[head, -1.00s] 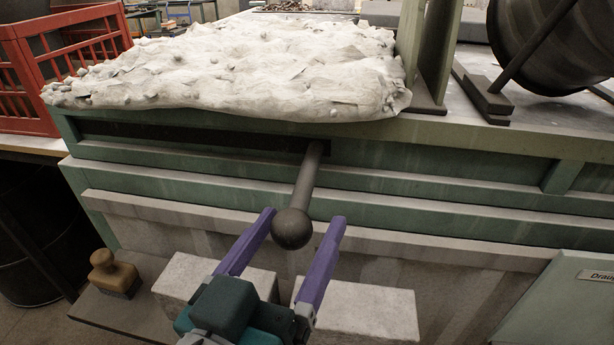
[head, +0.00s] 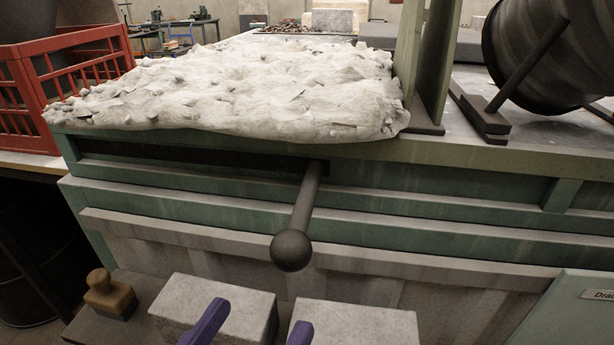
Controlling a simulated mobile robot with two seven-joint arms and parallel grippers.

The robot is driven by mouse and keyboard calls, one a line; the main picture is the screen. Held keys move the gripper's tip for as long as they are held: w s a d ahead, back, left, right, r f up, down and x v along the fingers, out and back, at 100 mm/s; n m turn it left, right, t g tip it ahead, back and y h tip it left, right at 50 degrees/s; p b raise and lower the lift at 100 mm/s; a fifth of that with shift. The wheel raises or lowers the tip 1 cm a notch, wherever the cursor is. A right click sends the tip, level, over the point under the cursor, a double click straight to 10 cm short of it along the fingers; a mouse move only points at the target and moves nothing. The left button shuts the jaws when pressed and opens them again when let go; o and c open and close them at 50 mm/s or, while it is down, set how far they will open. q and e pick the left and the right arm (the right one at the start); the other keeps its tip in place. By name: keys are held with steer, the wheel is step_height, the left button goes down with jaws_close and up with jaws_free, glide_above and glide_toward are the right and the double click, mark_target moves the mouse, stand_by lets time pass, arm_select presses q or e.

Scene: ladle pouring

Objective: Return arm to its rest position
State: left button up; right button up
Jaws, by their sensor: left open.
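My left gripper (head: 252,330) shows at the bottom edge of the head view as two purple fingertips, spread apart and empty. The rest of it is cut off by the picture's edge. A dark lever with a round ball knob (head: 291,250) sticks out of a slot in the green bench front (head: 420,220). The knob is above the fingertips in the picture and apart from them. My right gripper is not in view.
Two pale stone blocks (head: 355,325) and a brown-handled stamp or brush (head: 108,294) lie below the bench front. A red crate (head: 75,65) stands at left, a dark drum (head: 545,50) at right.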

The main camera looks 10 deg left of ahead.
arm_select(q)
steer(key=shift+w, duration=0.1)
steer(key=s+a+m+g+y+p, duration=0.2)
steer(key=s+a+g+y+p, duration=0.2)
steer(key=s+a+g, duration=0.8)
step_height(320, 180, up, 38)
steer(key=w+d+g+p, duration=0.1)
steer(key=w+g+p, duration=0.1)
steer(key=p, duration=3.5)
steer(key=shift+w+p, duration=0.35)
steer(key=shift+f, duration=0.1)
